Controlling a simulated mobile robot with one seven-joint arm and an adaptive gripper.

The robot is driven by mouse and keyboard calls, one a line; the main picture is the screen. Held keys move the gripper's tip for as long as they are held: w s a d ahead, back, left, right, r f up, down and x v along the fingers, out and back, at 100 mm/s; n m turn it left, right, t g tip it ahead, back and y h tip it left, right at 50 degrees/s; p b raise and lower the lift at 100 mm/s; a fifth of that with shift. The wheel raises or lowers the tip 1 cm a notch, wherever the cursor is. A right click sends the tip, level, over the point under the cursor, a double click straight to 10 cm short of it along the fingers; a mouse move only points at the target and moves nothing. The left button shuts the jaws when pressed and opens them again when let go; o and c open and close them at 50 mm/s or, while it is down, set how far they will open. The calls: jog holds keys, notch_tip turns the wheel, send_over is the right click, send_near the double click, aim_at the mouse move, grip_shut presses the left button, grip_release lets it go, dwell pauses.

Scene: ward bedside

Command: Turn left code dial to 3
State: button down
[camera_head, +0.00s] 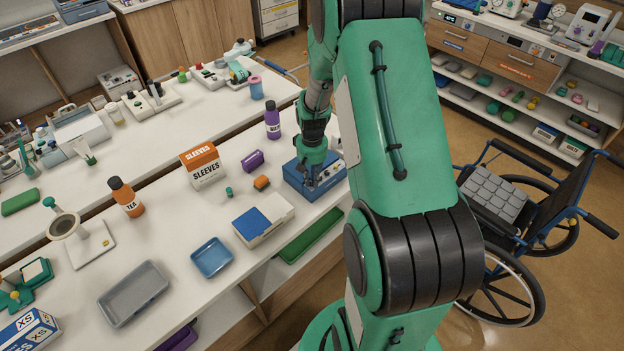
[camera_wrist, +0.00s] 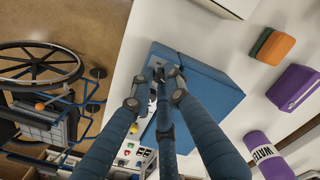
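A blue box (camera_head: 335,187) stands on the white bedside counter, right of the middle in the head view. It fills the centre of the wrist view (camera_wrist: 205,85), with a grey panel (camera_wrist: 163,58) on its face. My gripper (camera_head: 313,182) is down at the left part of the box. In the wrist view my gripper's fingers (camera_wrist: 161,75) come close together at the grey panel. The fingers hide what is between them, so the left code dial and its number cannot be made out. I cannot tell whether the fingertips touch a dial.
A purple WATER bottle (camera_head: 272,121), a purple block (camera_head: 252,160), an orange block (camera_head: 262,182) and a white-and-blue box (camera_head: 262,220) stand near the blue box. A wheelchair (camera_head: 510,205) stands on the floor to the right.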

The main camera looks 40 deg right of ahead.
dwell(0.3)
jog(key=shift+m+p, duration=0.75)
jog(key=shift+m, duration=1.65)
jog(key=c, duration=1.9)
grip_release()
jog(key=shift+c, duration=0.2)
jog(key=shift+n, duration=0.4)
